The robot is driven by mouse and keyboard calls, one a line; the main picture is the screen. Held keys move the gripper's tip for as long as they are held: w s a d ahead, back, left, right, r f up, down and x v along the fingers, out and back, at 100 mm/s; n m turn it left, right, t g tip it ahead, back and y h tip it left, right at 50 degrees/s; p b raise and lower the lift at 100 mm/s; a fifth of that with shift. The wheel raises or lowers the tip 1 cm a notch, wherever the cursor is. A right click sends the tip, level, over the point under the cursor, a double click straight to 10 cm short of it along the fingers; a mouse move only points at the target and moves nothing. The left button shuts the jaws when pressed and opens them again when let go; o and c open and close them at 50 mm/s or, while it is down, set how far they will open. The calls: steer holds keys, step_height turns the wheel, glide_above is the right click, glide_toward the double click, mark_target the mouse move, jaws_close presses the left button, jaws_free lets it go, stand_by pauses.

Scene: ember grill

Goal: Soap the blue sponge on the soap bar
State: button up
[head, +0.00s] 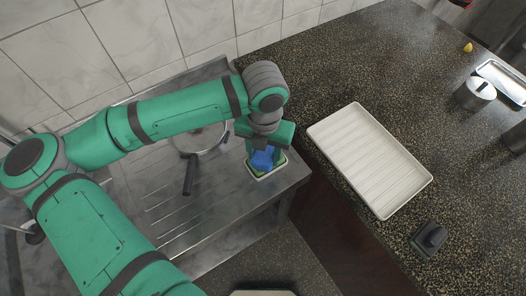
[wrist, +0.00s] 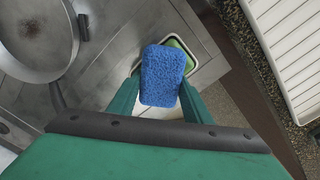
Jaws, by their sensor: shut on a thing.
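The blue sponge (wrist: 162,76) is between the two fingers of my gripper (wrist: 160,100), which is shut on it. In the head view the sponge (head: 262,159) shows below my gripper (head: 264,145). A green soap bar (wrist: 180,52) lies in a small white-rimmed dish (wrist: 207,118) directly under the sponge. The sponge hides most of the bar in the wrist view. In the head view the bar's green edge (head: 281,160) shows beside the sponge. I cannot tell for certain whether sponge and bar touch.
The dish stands at the right end of a metal drainboard (head: 185,222). A pan (head: 205,140) with a dark handle lies to its left. A white ribbed tray (head: 372,158) lies on the dark speckled counter to the right, beside a dark scraper-like object (head: 430,238).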

mark_target(265, 154)
steer(key=shift+d+f, duration=0.1)
steer(key=shift+d, duration=0.15)
steer(key=shift+s+a+f, duration=0.1)
steer(key=shift+a, duration=0.05)
stand_by(0.8)
steer(key=shift+r, duration=3.55)
